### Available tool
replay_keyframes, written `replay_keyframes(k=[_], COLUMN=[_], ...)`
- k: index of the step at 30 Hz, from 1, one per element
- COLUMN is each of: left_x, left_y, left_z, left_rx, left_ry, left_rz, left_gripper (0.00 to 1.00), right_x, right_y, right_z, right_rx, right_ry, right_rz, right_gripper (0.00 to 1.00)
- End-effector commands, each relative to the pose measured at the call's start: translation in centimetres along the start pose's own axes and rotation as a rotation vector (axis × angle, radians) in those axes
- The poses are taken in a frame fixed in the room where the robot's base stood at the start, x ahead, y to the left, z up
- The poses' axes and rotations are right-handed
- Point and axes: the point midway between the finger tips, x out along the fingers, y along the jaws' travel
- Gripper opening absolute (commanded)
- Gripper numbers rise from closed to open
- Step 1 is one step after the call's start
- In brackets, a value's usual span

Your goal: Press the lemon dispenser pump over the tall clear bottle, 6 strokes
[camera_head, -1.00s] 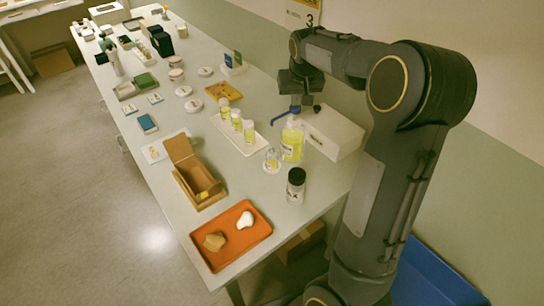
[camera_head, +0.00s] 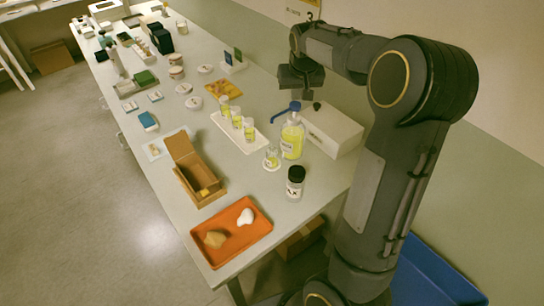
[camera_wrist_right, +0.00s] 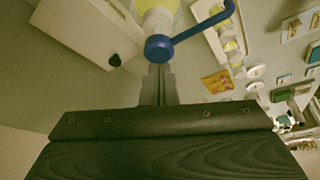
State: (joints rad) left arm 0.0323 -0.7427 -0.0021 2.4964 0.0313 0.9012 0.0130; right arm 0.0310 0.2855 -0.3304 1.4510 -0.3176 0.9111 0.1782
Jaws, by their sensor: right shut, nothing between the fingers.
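The lemon dispenser (camera_head: 291,142) is a clear bottle of yellow liquid with a blue pump (camera_head: 294,106). Its spout points left, out over the clear bottle (camera_head: 271,154), which has yellow liquid low in it and stands on a round white disc. The pump head also shows in the right wrist view (camera_wrist_right: 158,47), with the spout running to the upper right. My right gripper (camera_head: 307,95) is shut and empty, a little above and beside the pump head, apart from it. Its closed fingertips show in the right wrist view (camera_wrist_right: 158,72). My left gripper is not in view.
A white box (camera_head: 333,130) stands right behind the dispenser. A black-capped jar (camera_head: 295,182) is in front of it. A white tray (camera_head: 233,136) with several yellow-filled bottles is to the left. An open brown box (camera_head: 200,185) and an orange tray (camera_head: 231,246) are nearer.

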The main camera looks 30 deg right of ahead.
Motion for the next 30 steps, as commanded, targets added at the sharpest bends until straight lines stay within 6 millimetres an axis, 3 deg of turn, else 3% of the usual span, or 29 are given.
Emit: replay_keyframes(k=[21,30], left_x=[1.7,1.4], left_y=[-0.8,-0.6], left_z=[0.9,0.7], left_rx=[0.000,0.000], left_ry=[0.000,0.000], left_rz=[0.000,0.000], left_gripper=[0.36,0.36], right_x=[2.6,2.3], right_y=[0.0,0.0], right_z=[1.2,1.1], right_rx=[0.000,0.000], right_ry=[-0.005,-0.008], right_rz=[0.001,0.001], right_gripper=[0.00,0.00])
